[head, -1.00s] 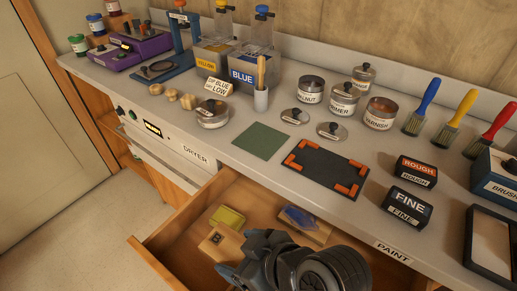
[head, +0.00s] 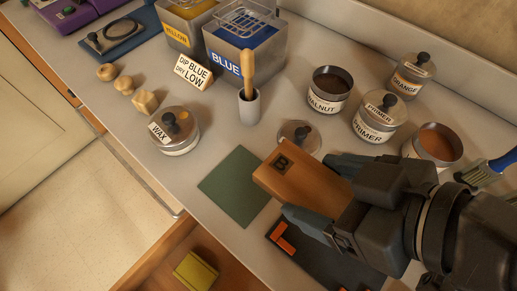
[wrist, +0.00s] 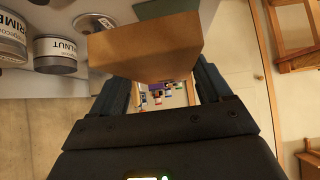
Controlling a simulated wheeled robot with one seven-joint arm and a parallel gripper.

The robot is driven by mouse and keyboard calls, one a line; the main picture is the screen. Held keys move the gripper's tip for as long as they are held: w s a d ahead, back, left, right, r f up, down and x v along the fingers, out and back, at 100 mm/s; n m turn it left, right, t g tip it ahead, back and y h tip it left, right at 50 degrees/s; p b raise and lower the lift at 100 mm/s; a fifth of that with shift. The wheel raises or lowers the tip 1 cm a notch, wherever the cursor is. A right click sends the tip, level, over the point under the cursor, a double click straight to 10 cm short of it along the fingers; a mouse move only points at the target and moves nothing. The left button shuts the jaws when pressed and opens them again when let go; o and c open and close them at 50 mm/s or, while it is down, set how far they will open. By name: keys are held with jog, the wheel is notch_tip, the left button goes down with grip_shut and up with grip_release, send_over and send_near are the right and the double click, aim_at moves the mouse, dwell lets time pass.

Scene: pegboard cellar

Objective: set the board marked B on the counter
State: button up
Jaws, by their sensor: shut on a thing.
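The wooden board marked B (head: 272,176) is an orange-brown block with a dark B label on its upper face. My gripper (head: 312,188) is shut on it, one finger on each side. In the head view the board appears over the counter (head: 220,152), between the green mat and the dark mat; its clearance is hard to tell. In the wrist view the board (wrist: 145,50) sticks out between my fingers, with the underside of its far end hidden.
A green mat (head: 238,186) lies left of the board. A dark mat with orange corners (head: 284,240) is partly under my arm. A loose lid (head: 300,135), walnut tin (head: 328,92) and primer tin (head: 378,118) stand behind. The open drawer holds a yellow block (head: 196,270).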

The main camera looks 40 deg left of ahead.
aim_at(308, 203)
jog(key=a+f, duration=0.2)
jog(key=a, duration=0.1)
jog(key=a+f, duration=0.2)
jog(key=a, duration=0.2)
jog(key=s+a+f, duration=0.1)
jog(key=a+f, duration=0.1)
jog(key=a, duration=0.2)
jog(key=shift+f, duration=0.25)
jog(key=shift+a+f, duration=0.15)
jog(key=shift+f, duration=2)
jog(key=o, duration=1)
jog(key=shift+f, duration=0.1)
jog(key=shift+o, duration=0.2)
jog(key=v, duration=1.2)
jog(key=shift+w, duration=0.1)
